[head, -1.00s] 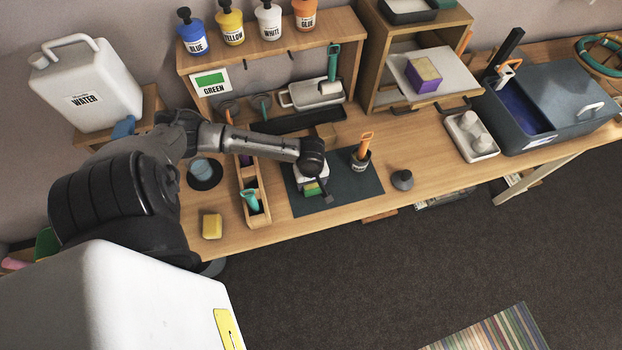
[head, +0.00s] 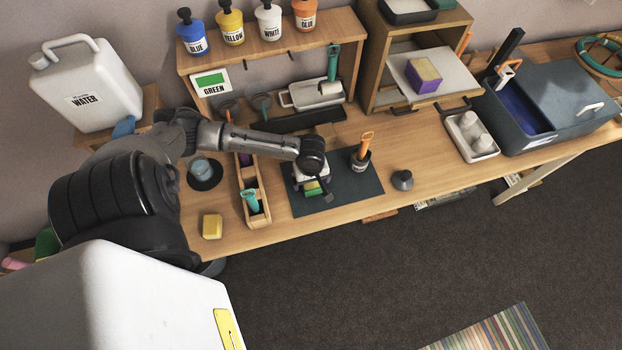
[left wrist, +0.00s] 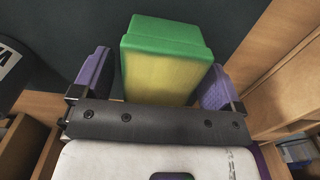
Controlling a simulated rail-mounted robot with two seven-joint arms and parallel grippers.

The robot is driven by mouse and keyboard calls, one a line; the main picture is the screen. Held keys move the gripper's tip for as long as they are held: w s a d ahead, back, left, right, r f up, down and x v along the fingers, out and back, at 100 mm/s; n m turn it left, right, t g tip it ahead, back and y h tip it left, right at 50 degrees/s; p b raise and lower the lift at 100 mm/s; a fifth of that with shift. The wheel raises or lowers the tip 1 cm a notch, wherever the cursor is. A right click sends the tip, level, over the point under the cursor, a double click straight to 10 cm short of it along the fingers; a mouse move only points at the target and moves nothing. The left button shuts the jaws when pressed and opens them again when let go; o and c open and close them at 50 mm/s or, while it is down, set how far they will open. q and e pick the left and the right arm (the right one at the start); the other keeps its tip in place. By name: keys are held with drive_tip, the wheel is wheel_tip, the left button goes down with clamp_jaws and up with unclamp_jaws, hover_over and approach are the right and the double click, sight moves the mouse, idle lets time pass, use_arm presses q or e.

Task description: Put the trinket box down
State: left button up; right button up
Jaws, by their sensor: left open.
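The trinket box, with a green lid and yellow body (left wrist: 165,62), stands between the fingers of my left gripper (left wrist: 158,80) in the left wrist view. The purple finger pads are on either side of it, with narrow gaps. In the head view the trinket box (head: 313,188) shows partly below my left gripper (head: 312,182), over the dark mat (head: 345,190). The wrist covers much of it, and its underside is hidden, so contact with the mat is hard to confirm. My right gripper is not in view.
A dark cup with an orange-handled tool (head: 361,160) stands right of the gripper on the mat. A wooden organiser (head: 261,218) is at its left, with a yellow block (head: 212,226) beyond. A dark round knob (head: 402,180) sits right of the mat. The mat's front right is clear.

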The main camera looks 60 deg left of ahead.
use_arm(q)
wheel_tip(320, 180, up, 10)
drive_tip(key=shift+f+p, duration=0.1)
drive_tip(key=shift+p, duration=0.3)
drive_tip(key=shift+r, duration=0.35)
drive_tip(key=shift+d+r, duration=0.1)
drive_tip(key=shift+d, duration=0.1)
drive_tip(key=s+d+m+t, duration=0.1)
drive_tip(key=s+d+m, duration=0.5)
drive_tip(key=d+m, duration=0.2)
drive_tip(key=s+d+f+m+t, duration=0.1)
drive_tip(key=s+d+m+t, duration=0.1)
drive_tip(key=s+d+m, duration=0.4)
drive_tip(key=d+m, duration=0.3)
drive_tip(key=m, duration=0.1)
drive_tip(key=shift+f+t, duration=0.3)
drive_tip(key=shift+w, duration=0.1)
